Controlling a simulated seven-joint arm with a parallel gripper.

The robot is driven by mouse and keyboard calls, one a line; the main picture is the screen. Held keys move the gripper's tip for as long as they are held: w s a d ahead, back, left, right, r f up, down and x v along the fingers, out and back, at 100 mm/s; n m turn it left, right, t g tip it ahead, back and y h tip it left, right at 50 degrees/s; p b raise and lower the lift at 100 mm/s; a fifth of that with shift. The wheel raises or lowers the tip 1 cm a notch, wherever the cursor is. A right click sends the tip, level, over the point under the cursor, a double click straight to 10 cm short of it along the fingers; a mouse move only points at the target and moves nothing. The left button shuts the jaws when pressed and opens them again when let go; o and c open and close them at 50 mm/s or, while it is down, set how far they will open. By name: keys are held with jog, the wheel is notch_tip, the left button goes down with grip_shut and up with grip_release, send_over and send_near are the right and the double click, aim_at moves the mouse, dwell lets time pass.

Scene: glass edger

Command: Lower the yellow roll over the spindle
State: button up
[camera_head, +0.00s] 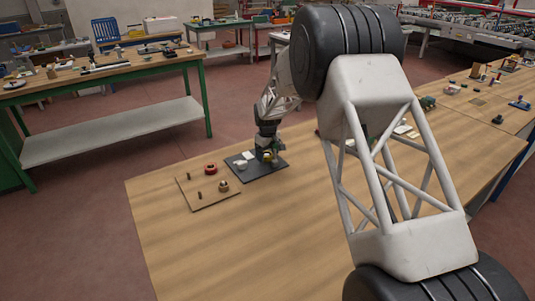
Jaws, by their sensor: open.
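My gripper (267,149) points down over a dark mat (262,172) on the wooden table. A small yellowish round thing, likely the yellow roll (268,157), shows right at its fingertips. At this size I cannot tell whether the fingers touch it. Left of the mat lies a thin brown board (212,202). A short dark upright peg, likely a spindle (200,196), stands on its front part, and another small peg (188,179) stands farther back. The jaws are open; their gap is too small to see clearly.
The board also carries a red ring (210,168) and a brown roll (223,186). Pale pieces (241,164) lie on the mat's left part. My large arm links hide much of the table's right side. The front of the table (240,250) is clear.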

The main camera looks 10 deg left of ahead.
jog(key=shift+r, duration=3.9)
jog(key=s+d+r+m+t, duration=0.1)
jog(key=s+d+r+m, duration=0.2)
jog(key=s+d+r, duration=0.85)
jog(key=s+d+r+m, duration=0.3)
jog(key=s+d+r, duration=0.6)
jog(key=s+d, duration=0.5)
jog(key=s+d+f+m, duration=0.1)
jog(key=s+d, duration=0.3)
jog(key=s, duration=0.6)
jog(key=s+d+m+t, duration=0.1)
jog(key=s+d, duration=0.4)
jog(key=s, duration=0.6)
jog(key=s+d+f+m, duration=0.1)
jog(key=s+d+m, duration=0.2)
jog(key=s, duration=0.8)
jog(key=shift+d+f+t, duration=0.3)
jog(key=shift+d, duration=0.95)
